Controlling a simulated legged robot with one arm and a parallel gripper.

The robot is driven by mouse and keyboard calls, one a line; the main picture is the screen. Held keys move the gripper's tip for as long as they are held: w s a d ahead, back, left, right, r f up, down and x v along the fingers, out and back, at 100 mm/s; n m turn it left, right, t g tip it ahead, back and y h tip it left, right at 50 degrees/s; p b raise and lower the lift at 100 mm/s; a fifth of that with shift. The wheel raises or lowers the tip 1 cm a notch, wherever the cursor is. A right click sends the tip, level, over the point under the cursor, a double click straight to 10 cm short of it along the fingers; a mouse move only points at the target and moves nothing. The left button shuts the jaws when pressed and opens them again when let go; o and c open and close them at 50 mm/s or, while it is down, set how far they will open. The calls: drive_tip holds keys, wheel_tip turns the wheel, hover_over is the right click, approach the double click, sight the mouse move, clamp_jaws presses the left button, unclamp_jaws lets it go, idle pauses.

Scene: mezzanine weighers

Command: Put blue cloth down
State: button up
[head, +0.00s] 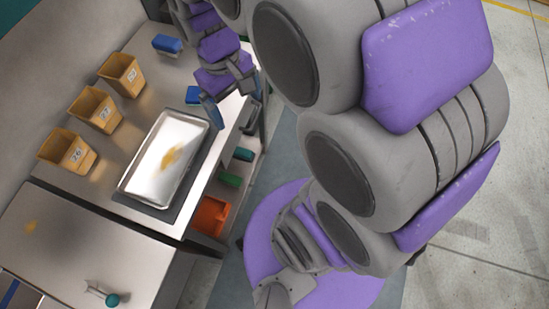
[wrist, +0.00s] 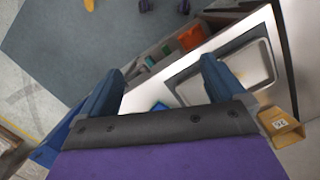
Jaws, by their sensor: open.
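The blue cloth (head: 193,96) is a small blue piece lying on the steel worktop (head: 150,97), just beyond the metal tray. My gripper (head: 230,98) is beside it, over the worktop's front edge, and partly hides it. In the wrist view my gripper (wrist: 162,68) has its two blue fingers spread wide with nothing held between them. A bit of blue (wrist: 158,106) shows low between the fingers, mostly hidden by the gripper body; it appears to be the cloth, apart from both fingers.
A shiny metal tray (head: 135,187) with a yellow-brown smear lies on the worktop. Several numbered tan bins (head: 122,73) line the back. A blue and white object (head: 167,44) sits at the far end. Below are an orange bin (head: 211,216) and green items (head: 230,179).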

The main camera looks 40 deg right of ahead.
drive_tip(key=s+f+m, duration=0.1)
drive_tip(key=s+m, duration=0.1)
drive_tip(key=s, duration=1.3)
drive_tip(key=shift+d+f, duration=0.2)
drive_tip(key=shift+f, duration=0.2)
